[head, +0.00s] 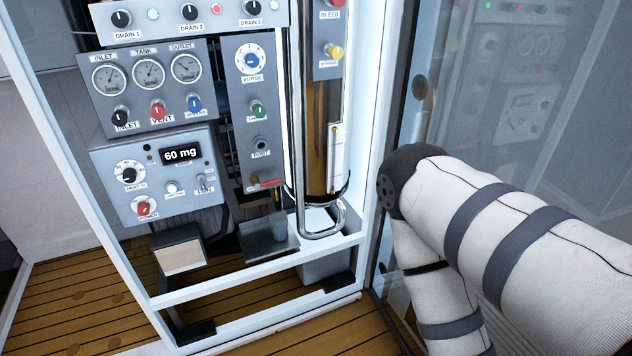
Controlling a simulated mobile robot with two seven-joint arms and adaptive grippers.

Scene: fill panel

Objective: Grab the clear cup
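A small grey, see-through cup (279,226) stands upright on a dark tray (258,250) low in the panel frame, below the port column. No gripper is near it. My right arm comes in from the right, bends at a dark elbow joint, and its lower part runs down out of the bottom edge. My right gripper is out of view. My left arm and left gripper are also out of view.
A curved metal pipe (325,230) stands just right of the cup. A display box reading 60 mg (150,178) is at left. A pale frame rail (255,272) crosses in front of the tray. A glass door (540,130) stands open at right.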

